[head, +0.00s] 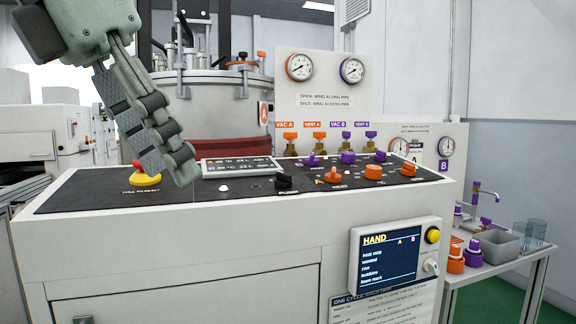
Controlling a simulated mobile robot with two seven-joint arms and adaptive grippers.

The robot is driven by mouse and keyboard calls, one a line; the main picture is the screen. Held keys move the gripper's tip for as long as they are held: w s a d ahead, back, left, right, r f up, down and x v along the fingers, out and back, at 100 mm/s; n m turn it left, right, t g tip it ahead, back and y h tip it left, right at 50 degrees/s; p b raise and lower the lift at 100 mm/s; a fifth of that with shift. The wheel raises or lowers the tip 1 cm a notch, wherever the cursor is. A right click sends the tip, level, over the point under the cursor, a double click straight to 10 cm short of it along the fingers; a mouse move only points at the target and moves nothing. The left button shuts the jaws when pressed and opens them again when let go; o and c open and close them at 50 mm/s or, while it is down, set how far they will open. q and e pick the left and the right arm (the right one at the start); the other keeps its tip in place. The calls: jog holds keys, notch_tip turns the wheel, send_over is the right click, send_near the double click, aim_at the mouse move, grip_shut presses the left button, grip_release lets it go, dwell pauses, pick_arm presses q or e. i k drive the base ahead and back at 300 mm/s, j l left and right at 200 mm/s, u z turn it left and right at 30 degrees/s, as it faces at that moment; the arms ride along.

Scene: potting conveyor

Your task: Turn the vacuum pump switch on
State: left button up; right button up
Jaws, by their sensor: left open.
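The control panel top (225,196) is a dark sloped surface on a white cabinet. A black knob (284,181) sits near its middle; its small label seems to read PUMP, but I cannot read it surely. Which way the knob points is too small to tell. My left gripper (168,160) comes in from the upper left, fingers angled down, over the panel's left part. It is open and holds nothing. Its tips are left of the black knob, apart from it, beside the red and yellow emergency button (144,175). My right gripper is out of view.
Orange knobs (333,176) and purple knobs (348,157) fill the panel's right side. A HAND screen (392,256) is on the cabinet front. A steel vessel (215,110) stands behind. A side table (492,268) is at right.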

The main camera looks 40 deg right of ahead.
aim_at(283, 180)
jog(key=i+l, duration=0.15)
jog(key=l, duration=0.25)
jog(key=i+l, duration=0.2)
jog(key=l, duration=0.15)
jog(key=i+l, duration=0.15)
jog(key=l, duration=0.25)
